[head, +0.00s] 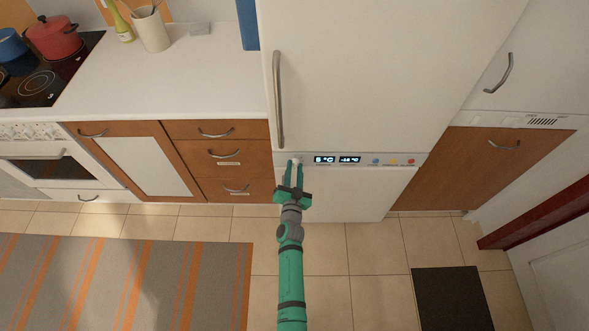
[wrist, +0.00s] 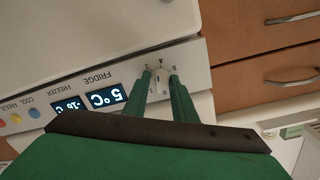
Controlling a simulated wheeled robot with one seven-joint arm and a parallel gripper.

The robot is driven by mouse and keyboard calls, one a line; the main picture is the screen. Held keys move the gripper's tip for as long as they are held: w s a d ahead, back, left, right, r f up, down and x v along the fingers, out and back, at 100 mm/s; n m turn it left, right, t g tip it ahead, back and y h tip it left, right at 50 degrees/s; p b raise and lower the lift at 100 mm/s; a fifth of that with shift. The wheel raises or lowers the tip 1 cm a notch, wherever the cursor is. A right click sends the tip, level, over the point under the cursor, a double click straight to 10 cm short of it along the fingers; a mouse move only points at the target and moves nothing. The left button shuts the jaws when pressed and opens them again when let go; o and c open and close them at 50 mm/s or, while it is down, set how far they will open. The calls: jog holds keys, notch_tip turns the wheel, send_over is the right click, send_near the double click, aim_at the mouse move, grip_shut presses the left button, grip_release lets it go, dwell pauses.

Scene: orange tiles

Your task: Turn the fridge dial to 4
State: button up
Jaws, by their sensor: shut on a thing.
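The white fridge (head: 355,80) stands in front of me, with a control strip (head: 385,160) across it. The fridge dial (wrist: 160,78) is a small white knob on that strip, with numbers around it. In the wrist view it sits between the two green fingers of my gripper (wrist: 164,82), which are shut on it. In the head view my gripper (head: 294,168) reaches the left end of the strip and largely hides the dial. The fridge display (wrist: 106,95) reads 5 °C. I cannot tell exactly which number the dial points to.
The freezer display (head: 349,160) and several coloured buttons (head: 393,162) lie right of the dial. Wooden drawers (head: 222,155) stand left of the fridge. A long handle (head: 278,100) runs down the upper door. A striped rug (head: 125,283) and a dark mat (head: 452,298) lie on the tiled floor.

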jog(key=shift+d+m, duration=0.15)
jog(key=shift+m, duration=0.35)
jog(key=o, duration=1)
jog(key=shift+o, duration=0.2)
jog(key=shift+s, duration=0.1)
jog(key=s, duration=1)
jog(key=shift+s+a+r, duration=0.3)
jog(key=shift+s+a, duration=0.05)
jog(key=shift+a, duration=0.05)
